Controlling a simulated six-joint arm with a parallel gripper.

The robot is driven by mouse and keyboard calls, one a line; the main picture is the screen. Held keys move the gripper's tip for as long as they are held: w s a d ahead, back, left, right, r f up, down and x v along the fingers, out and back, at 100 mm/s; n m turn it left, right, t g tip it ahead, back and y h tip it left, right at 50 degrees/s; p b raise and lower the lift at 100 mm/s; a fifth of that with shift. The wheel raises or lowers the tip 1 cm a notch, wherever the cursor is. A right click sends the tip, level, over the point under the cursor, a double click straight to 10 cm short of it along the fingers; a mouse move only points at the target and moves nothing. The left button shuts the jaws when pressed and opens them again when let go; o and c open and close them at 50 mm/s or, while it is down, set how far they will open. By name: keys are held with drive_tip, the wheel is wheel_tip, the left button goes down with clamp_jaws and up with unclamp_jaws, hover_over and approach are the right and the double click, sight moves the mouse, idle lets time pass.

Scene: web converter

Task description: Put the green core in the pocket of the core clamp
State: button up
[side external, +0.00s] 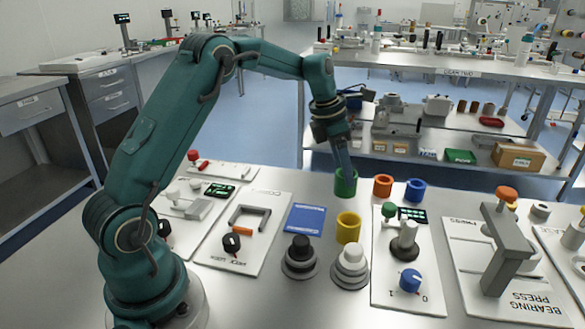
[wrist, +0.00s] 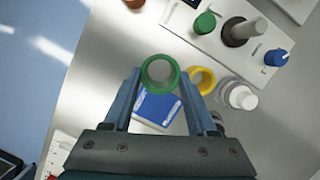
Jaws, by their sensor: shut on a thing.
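The green core (side external: 345,183) is a short, hollow ring between the fingers of my gripper (side external: 344,170), near the back edge of the table. In the wrist view, the green core (wrist: 145,76) sits upright between the fingertips of my gripper (wrist: 160,73), with its open top showing. My gripper is shut on it. I cannot tell whether its base touches the table. I read no label for the core clamp and cannot tell which fixture it is. A white plate with a grey U-shaped bracket (side external: 250,212) and black knob lies left of the core.
Orange (side external: 383,186), blue (side external: 415,190) and yellow (side external: 348,228) cores stand nearby. A blue mat (side external: 305,220) lies front-left. A panel with a grey post (side external: 405,238) and blue knob (side external: 410,281) is front-right. A grey bearing press (side external: 500,250) stands farther right.

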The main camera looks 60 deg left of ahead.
drive_tip(key=s+a+r+m+g+h, duration=0.15)
drive_tip(key=s+a+m, duration=0.25)
drive_tip(key=s+m, duration=0.5)
drive_tip(key=s+a+r+m+g+h, duration=0.1)
drive_tip(key=s+a+m+g, duration=0.25)
drive_tip(key=s+m, duration=0.6)
drive_tip(key=shift+n+t+y, duration=0.25)
drive_tip(key=shift+n+t, duration=0.05)
drive_tip(key=shift+n, duration=0.05)
drive_tip(key=shift+s+a+f, duration=0.1)
drive_tip(key=shift+a+f, duration=0.05)
drive_tip(key=shift+f, duration=1.75)
drive_tip(key=shift+a+f, duration=0.15)
drive_tip(key=shift+f, duration=1.7)
drive_tip(key=shift+f, duration=0.15)
drive_tip(key=o, duration=1.2)
drive_tip(key=shift+o, duration=0.2)
